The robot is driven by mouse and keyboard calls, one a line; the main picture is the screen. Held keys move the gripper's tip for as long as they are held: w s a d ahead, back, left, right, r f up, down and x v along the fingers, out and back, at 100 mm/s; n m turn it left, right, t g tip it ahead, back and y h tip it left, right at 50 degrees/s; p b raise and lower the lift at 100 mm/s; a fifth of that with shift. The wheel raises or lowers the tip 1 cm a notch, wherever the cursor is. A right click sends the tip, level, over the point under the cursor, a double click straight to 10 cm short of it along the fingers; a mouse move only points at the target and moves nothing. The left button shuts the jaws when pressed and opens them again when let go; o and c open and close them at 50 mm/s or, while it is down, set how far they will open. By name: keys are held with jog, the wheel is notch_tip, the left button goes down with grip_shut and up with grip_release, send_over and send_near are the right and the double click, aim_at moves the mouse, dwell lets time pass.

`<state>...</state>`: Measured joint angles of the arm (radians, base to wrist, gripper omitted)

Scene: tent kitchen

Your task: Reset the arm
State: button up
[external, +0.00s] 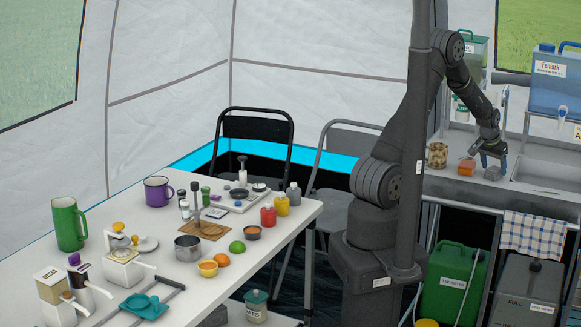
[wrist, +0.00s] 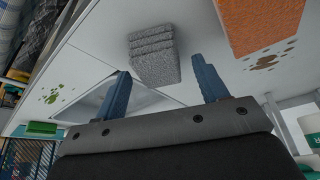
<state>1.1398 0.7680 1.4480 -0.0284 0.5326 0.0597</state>
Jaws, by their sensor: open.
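My gripper (external: 493,161) is at the right in the external view, low over the counter beside the sink. In the wrist view its two blue fingers (wrist: 163,80) are spread apart, with nothing held between them. A grey ridged block (wrist: 153,55), like a scouring pad, lies on the counter just beyond the fingertips; it also shows under my gripper in the external view (external: 493,174). An orange sponge (wrist: 262,24) lies to one side of it, left of my gripper in the external view (external: 467,168).
The counter has a sink (external: 540,175) on the right and a patterned brown canister (external: 437,155) on the left. Water containers (external: 556,85) stand behind. A white table (external: 300,213) with several mugs, bottles and kitchen items is at the left. Stains (wrist: 268,61) mark the counter.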

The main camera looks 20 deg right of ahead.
jog(key=shift+d+f, duration=0.15)
jog(key=shift+f, duration=0.05)
jog(key=shift+r, duration=1.5)
